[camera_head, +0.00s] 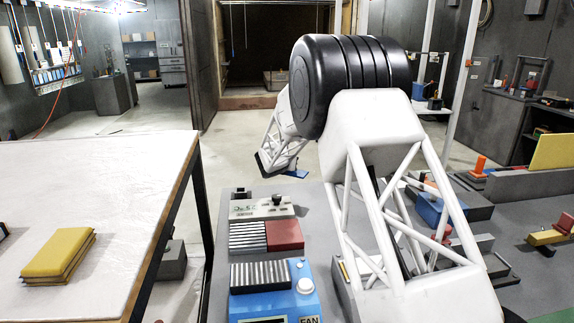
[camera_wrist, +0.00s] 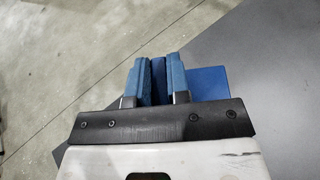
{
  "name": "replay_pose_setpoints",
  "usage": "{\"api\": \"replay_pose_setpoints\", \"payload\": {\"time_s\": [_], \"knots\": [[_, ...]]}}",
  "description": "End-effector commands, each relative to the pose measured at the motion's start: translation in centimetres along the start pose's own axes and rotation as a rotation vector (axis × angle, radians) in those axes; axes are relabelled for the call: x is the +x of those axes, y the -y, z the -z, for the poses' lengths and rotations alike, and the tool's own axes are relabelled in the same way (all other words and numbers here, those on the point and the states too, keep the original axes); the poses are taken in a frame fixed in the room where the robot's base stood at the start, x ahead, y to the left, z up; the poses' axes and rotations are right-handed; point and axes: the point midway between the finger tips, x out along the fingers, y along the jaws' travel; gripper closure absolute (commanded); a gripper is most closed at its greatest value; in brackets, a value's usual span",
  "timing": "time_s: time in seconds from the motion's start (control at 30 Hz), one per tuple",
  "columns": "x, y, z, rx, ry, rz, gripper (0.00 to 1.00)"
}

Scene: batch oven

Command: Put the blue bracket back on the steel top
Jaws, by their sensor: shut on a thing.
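My gripper (camera_wrist: 157,62) is shut on the blue bracket (camera_wrist: 208,83) in the wrist view. A dark blue part of it sits between the two blue-padded fingers, and a flat blue plate shows to their right. In the head view the bracket (camera_head: 297,173) is a small blue patch by the far edge of the steel top, beyond my arm, which hides most of my gripper. The grey steel top (camera_wrist: 275,55) fills the right of the wrist view, with its edge running beneath the gripper. I cannot tell whether the bracket touches it.
A blue fan control box (camera_head: 262,290) and a grey box with a red block (camera_head: 284,235) stand on the near steel top. A pale table (camera_head: 110,180) with yellow pads (camera_head: 58,253) is at left. Blocks and fixtures crowd the right. Concrete floor lies beyond the edge.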

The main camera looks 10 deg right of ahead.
Motion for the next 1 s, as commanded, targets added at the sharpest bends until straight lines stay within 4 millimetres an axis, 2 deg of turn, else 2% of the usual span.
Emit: {"api": "replay_pose_setpoints", "payload": {"time_s": [0.2, 0.4, 1.0], "knots": [[3.2, -0.2, -0.2, 0.013, -0.002, 0.03, 1.0], [4.8, -0.3, -0.2, 0.018, -0.003, 0.045, 1.0], [5.2, -0.3, -0.2, 0.021, -0.004, 0.05, 1.0]]}}
